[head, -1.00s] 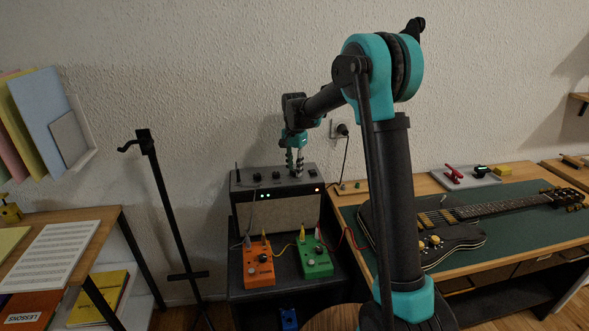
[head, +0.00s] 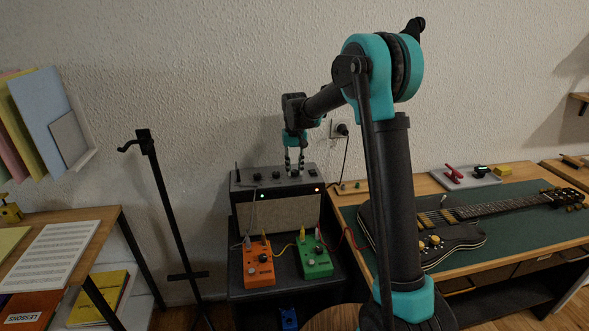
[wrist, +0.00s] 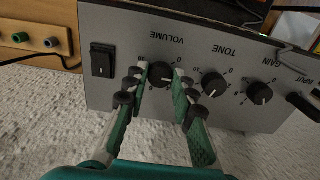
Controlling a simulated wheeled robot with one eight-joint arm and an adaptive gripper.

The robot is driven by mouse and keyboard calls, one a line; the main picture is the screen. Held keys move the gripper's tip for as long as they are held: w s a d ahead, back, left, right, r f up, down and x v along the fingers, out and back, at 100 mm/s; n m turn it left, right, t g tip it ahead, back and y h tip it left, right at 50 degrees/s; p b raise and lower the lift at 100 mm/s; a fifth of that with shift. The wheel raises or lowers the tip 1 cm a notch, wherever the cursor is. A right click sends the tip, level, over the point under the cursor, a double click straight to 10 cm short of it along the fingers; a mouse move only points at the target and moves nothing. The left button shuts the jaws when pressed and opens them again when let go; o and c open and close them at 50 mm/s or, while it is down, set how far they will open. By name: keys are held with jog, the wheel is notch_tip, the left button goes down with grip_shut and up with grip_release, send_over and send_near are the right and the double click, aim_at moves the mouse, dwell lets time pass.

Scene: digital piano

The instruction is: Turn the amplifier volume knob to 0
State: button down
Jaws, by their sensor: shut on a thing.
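The amplifier (head: 277,211) is a dark box with a grey top panel and a light grille. In the wrist view its panel (wrist: 215,110) appears upside down. The black volume knob (wrist: 160,74) sits beside the printed word VOLUME, and its pale pointer mark points to the right in that view. My gripper (wrist: 160,82) has its fingers on both sides of this knob and is shut on it. In the head view my gripper (head: 295,167) points down onto the panel's right part, and its fingertips partly hide the knob.
The tone knob (wrist: 214,83) and gain knob (wrist: 259,92) are on one side, a black rocker switch (wrist: 102,60) on the other. Orange (head: 258,263) and green (head: 316,261) pedals stand in front with cables. A guitar (head: 440,235) lies on the right bench.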

aim_at(295, 171)
jog(key=n, duration=0.4)
jog(key=shift+n, duration=2.6)
jog(key=c, duration=1.3)
grip_release()
jog(key=shift+o, duration=0.2)
notch_tip(295, 171, up, 12)
jog(key=shift+d, duration=0.1)
